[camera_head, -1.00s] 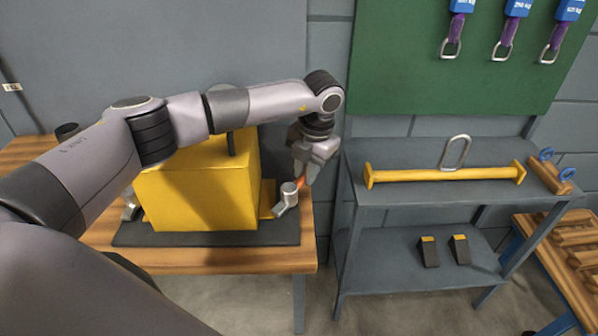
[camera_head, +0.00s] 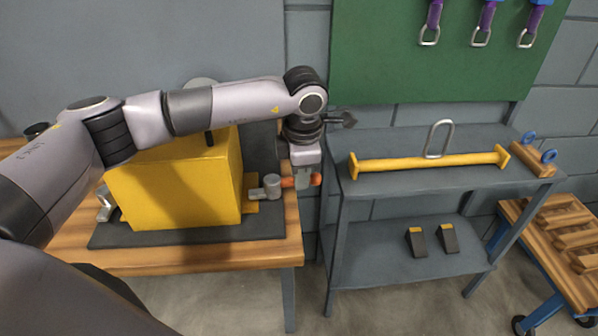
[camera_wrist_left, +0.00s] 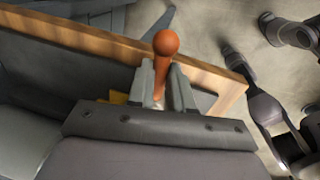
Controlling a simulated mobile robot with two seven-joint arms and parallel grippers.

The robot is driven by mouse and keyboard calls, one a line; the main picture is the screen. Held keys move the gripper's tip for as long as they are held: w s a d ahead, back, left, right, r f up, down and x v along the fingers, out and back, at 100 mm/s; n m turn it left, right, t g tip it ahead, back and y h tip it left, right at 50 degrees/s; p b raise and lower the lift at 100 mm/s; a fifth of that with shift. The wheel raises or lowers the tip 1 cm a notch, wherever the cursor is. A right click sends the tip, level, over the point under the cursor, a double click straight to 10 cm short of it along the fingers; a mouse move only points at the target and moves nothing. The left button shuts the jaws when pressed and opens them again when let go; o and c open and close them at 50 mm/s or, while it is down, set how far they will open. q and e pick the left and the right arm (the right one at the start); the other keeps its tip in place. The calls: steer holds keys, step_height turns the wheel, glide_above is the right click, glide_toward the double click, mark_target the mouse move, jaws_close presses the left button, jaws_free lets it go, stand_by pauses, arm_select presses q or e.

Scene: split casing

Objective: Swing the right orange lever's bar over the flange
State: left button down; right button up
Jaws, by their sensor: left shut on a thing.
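The right orange lever (camera_head: 288,182) lies beside the yellow casing (camera_head: 176,188), on its right side. Its handle points right, past the bench edge. Its grey bar end (camera_head: 270,186) is at the casing's yellow flange (camera_head: 251,207); whether it rests fully over the flange I cannot tell. My left gripper (camera_head: 303,182) is shut on the lever's handle, with an orange tip showing to its right. In the left wrist view the orange ball-ended handle (camera_wrist_left: 165,62) stands between the two fingers (camera_wrist_left: 163,88). My right gripper is not in view.
The casing stands on a dark mat (camera_head: 180,238) on a wooden bench (camera_head: 215,257). To the right, a grey shelf (camera_head: 390,190) carries a yellow lifting beam (camera_head: 430,163) and two dark wedge blocks. A wooden rack (camera_head: 565,232) stands at far right.

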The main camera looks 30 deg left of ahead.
arm_select(q)
steer(key=shift+s+d+r+m, duration=0.1)
steer(key=shift+d+m, duration=0.05)
steer(key=shift+m, duration=0.35)
steer(key=c, duration=1)
jaws_free()
steer(key=shift+s, duration=0.1)
